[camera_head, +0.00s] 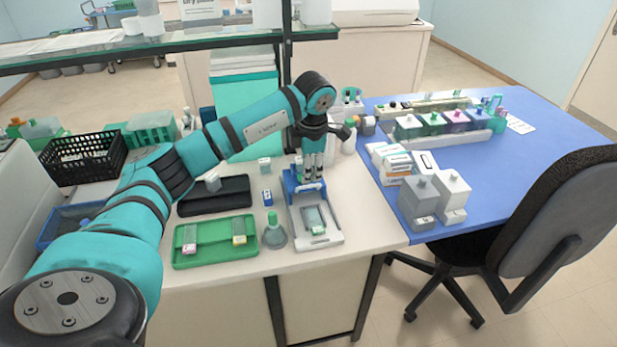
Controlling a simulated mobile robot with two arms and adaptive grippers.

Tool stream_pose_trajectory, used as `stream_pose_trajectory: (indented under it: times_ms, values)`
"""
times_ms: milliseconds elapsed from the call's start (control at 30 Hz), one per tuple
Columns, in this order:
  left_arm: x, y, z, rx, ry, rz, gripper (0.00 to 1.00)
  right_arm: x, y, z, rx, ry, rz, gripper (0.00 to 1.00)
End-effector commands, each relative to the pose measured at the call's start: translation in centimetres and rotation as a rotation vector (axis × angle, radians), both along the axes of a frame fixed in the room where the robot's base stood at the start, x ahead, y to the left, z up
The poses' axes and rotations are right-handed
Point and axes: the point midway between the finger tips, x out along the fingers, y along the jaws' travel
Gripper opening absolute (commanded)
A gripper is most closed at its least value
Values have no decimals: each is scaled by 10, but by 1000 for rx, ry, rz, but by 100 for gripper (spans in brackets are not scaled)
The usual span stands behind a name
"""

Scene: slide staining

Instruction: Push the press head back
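The press stands near the front edge of the white bench. It has a pale base (331,240) and a blue press head (292,184) at its back end. A glass slide with a green end (316,222) lies on the front part of the base. My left gripper (313,178) points down at the blue press head and hides part of it. Its fingers look close together, but I cannot tell whether they touch each other or the head. My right gripper is not in view.
A green tray (215,254) with two slides and a green-topped flask (274,232) stand left of the press. A black tray (236,193) lies behind. Grey bottles (418,200) and small boxes (391,163) stand on the blue table to the right. A glass shelf crosses above.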

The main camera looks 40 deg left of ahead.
Motion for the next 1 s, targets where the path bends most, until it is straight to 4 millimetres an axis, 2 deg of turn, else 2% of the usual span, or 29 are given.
stream_pose_trajectory:
  times_ms: [33,200,400,1000]
  values:
    - [-1,-1,13,0,-5,-2,32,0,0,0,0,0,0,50]
    - [-5,-6,46,0,-4,-1,32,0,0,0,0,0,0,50]
    - [-7,-9,69,0,-3,0,32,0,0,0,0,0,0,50]
    - [-8,-10,72,-1,-1,-1,32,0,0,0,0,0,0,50]
